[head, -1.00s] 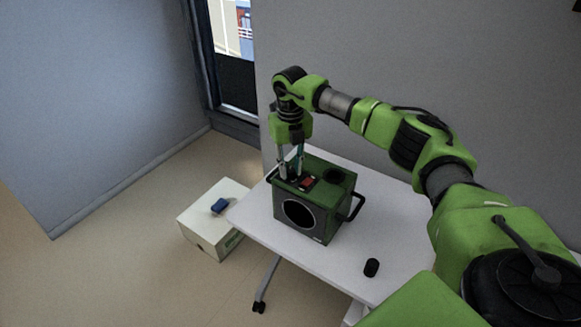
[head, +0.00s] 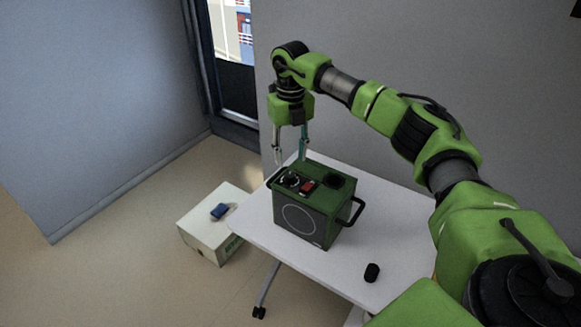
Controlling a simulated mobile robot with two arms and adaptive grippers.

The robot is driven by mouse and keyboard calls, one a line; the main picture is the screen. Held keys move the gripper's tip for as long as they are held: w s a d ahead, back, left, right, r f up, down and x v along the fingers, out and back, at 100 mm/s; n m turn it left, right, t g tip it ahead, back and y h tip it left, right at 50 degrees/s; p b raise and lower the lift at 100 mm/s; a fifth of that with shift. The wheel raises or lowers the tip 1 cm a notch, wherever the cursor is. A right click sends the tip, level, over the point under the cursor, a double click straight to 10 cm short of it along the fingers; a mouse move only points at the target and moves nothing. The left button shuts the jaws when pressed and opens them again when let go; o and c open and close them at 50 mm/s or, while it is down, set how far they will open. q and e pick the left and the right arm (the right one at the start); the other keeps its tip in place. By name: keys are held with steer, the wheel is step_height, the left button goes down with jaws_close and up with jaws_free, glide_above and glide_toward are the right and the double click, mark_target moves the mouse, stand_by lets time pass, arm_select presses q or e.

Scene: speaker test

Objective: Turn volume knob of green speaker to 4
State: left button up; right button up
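The green speaker (head: 318,217) stands on a white table, with a round ring on its dark front and black handles on its sides. On its top are a dark volume knob (head: 290,179) at the left, a red part (head: 308,186) and a dark round area (head: 334,181). The knob's setting is too small to read. My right gripper (head: 290,159) points down above the speaker's back left part, its two fingers apart with nothing between them. It looks clear of the knob. My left gripper is not in view.
The white table (head: 385,210) has free room right of the speaker. A small black object (head: 371,272) lies near its front edge. A white box (head: 203,243) with a blue item (head: 220,211) on it stands on the floor at left. A wall is close behind the table.

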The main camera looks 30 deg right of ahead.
step_height(320, 180, up, 5)
steer(key=shift+r, duration=0.15)
stand_by(0.5)
